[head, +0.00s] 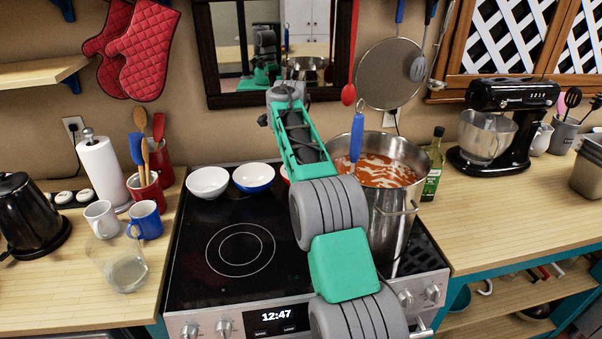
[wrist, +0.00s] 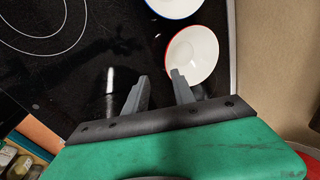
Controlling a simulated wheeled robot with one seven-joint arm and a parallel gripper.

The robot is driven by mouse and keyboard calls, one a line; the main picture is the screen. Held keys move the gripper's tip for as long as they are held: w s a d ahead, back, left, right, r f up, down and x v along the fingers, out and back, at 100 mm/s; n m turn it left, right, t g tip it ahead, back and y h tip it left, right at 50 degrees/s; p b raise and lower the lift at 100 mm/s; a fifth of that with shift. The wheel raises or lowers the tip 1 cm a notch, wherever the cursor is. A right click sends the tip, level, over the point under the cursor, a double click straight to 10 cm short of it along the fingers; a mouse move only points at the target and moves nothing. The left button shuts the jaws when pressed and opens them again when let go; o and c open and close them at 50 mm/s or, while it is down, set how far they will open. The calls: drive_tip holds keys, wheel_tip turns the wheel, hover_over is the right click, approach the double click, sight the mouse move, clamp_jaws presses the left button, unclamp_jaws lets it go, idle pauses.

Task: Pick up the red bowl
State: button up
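The red bowl (wrist: 194,53) is white inside with a red rim. In the wrist view it sits upright on the black stovetop, just beyond my fingers. In the head view only a sliver of it (head: 285,174) shows, the rest hidden behind my arm. My gripper (wrist: 160,76) is open and empty, its two grey fingers apart. In the wrist view the right fingertip overlaps the bowl's near rim; I cannot tell whether they touch. The head view does not show my fingers clearly.
A blue bowl (head: 254,178) and a white bowl (head: 208,183) stand left of the red bowl. A large pot of red soup (head: 388,217) stands close on the right. The wall is just behind. The stovetop's left front (head: 200,281) is clear.

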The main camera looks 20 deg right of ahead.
drive_tip(key=shift+m, duration=0.9)
drive_tip(key=x, duration=0.4)
drive_tip(key=p+x, duration=0.1)
drive_tip(key=x, duration=0.4)
drive_tip(key=w+d+x, duration=0.1)
drive_tip(key=x, duration=0.3)
drive_tip(key=shift+w+p, duration=0.15)
drive_tip(key=shift+p, duration=0.2)
clamp_jaws()
